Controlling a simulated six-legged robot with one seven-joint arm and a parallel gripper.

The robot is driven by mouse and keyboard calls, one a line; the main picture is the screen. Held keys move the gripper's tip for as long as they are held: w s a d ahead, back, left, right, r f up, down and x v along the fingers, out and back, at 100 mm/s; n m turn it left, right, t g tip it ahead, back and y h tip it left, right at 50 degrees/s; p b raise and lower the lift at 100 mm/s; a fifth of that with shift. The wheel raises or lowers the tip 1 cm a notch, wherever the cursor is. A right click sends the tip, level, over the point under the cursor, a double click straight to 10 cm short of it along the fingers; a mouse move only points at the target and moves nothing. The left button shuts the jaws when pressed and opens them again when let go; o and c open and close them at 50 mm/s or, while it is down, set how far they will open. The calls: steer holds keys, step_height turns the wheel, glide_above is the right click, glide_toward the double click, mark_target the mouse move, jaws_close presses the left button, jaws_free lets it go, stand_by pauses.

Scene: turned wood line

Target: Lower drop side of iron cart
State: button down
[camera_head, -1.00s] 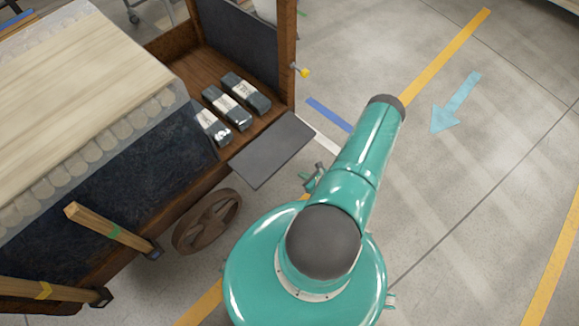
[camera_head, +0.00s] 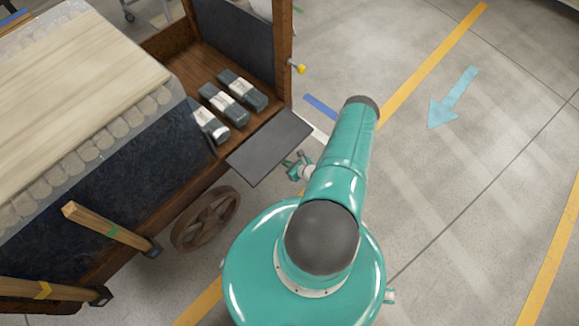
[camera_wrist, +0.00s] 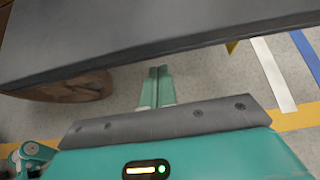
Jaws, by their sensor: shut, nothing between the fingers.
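The iron cart (camera_head: 150,215) stands at the left, with dark side panels in a brown frame. Its drop side, a flat dark grey panel (camera_head: 270,148), juts outward from the open bay at the cart's near right end. In the wrist view the panel (camera_wrist: 130,35) spans the top of the picture. My gripper (camera_wrist: 158,74) has its two teal fingers together, empty, just below the panel's lower edge in that view; contact cannot be told. In the head view a small part of my gripper (camera_head: 298,166) shows beside the panel's outer right edge, partly hidden by my arm.
Several wrapped dark bars (camera_head: 225,104) lie in the bay. A yellow-tipped pin (camera_head: 299,68) sticks out from the corner post. A spoked wheel (camera_head: 206,219) stands below the panel. Two wooden handles (camera_head: 110,229) project from the cart. The floor (camera_head: 470,200) to the right is clear.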

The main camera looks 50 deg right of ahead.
mark_target(282, 154)
steer(key=shift+r, duration=0.9)
steer(key=shift+w+r+g, duration=0.1)
steer(key=shift+r+g, duration=0.5)
steer(key=shift+r, duration=0.75)
steer(key=shift+r+g, duration=0.6)
steer(key=shift+r, duration=1.2)
steer(key=shift+f, duration=0.15)
